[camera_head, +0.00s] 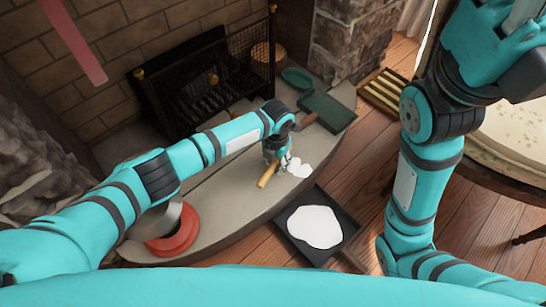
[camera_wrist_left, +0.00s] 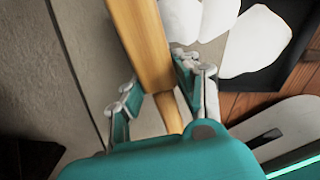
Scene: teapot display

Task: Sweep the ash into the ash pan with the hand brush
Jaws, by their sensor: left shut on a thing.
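The hand brush's wooden handle (camera_head: 267,175) is in my left gripper (camera_head: 281,158) over the front of the hearth. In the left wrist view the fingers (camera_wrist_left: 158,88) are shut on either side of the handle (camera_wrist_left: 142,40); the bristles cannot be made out. A small white patch of ash (camera_head: 297,168) lies at the hearth's front edge, just right of the gripper. The black ash pan (camera_head: 290,240) is on the wooden floor below that edge, with a large white patch of ash (camera_head: 315,226) in it. My right arm shows at the right, but its gripper is out of view.
A dark fireplace grate (camera_head: 205,95) stands behind the hearth (camera_head: 215,205). A green dustpan-like thing (camera_head: 327,111), a green bowl (camera_head: 297,78) and a red round thing (camera_head: 172,235) are on the hearth. A slatted tray (camera_head: 383,93) and a round table (camera_head: 510,130) are at right.

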